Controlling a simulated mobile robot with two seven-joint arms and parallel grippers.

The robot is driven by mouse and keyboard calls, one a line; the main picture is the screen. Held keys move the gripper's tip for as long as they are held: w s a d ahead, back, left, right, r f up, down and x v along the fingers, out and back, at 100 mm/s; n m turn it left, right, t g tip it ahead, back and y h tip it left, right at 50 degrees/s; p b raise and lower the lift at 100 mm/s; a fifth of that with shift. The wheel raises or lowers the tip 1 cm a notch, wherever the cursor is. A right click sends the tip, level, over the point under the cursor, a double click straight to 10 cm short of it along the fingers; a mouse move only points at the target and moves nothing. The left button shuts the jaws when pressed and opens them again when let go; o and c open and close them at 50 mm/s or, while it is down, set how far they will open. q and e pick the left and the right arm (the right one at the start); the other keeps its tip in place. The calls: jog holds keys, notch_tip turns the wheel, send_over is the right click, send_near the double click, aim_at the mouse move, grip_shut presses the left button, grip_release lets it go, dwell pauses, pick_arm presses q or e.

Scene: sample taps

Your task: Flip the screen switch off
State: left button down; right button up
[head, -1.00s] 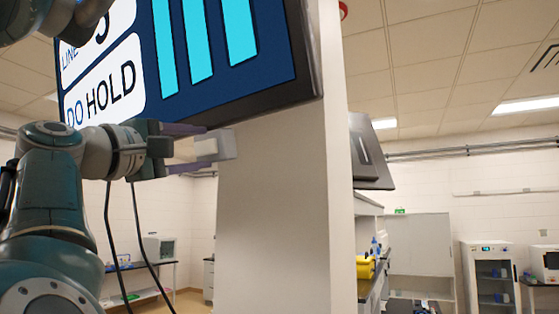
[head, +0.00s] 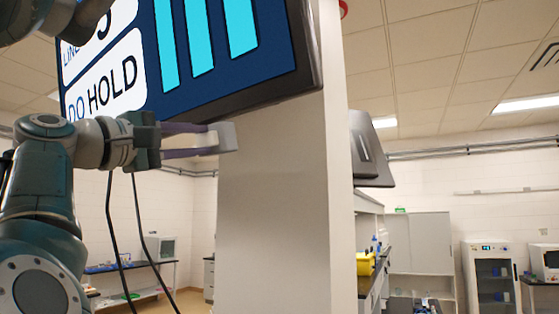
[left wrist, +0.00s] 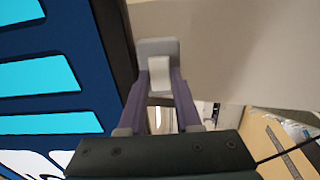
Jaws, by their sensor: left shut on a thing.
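The screen switch is a small pale grey block (head: 228,136) on the side of the white pillar, just below the screen's lower edge. In the left wrist view its grey plate (left wrist: 157,46) and white lever (left wrist: 160,76) show between the fingertips. My left gripper (head: 207,139) comes in from the left with its purple fingers closed on the lever; in the left wrist view the fingers (left wrist: 160,80) converge on both sides of it. The screen (head: 205,50) is lit, with cyan bars and the words "DO HOLD". My right gripper is not in view.
The white pillar (head: 272,210) stands directly behind the switch. The dark screen frame (head: 265,93) hangs close above my left fingers. A bench with a yellow container (head: 365,264) and a white cabinet (head: 488,275) are further back at the right.

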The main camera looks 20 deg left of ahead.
pick_arm(q)
jog(key=h, duration=0.1)
jog(key=m+h+b, duration=0.1)
jog(key=m, duration=0.1)
jog(key=shift+w+a+f+g+h+b, duration=0.1)
jog(key=shift+a+f+g+h+b, duration=0.15)
jog(key=shift+a+g+h+b, duration=0.15)
jog(key=shift+w+r+m+g+h, duration=0.1)
jog(key=shift+r+m+g+h, duration=0.1)
jog(key=shift+m+g+h, duration=0.8)
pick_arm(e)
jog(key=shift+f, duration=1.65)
pick_arm(q)
jog(key=shift+t+h, duration=0.3)
jog(key=shift+h, duration=0.1)
jog(key=c, duration=0.6)
grip_release()
jog(key=shift+a+b, duration=0.1)
jog(key=shift+b, duration=0.2)
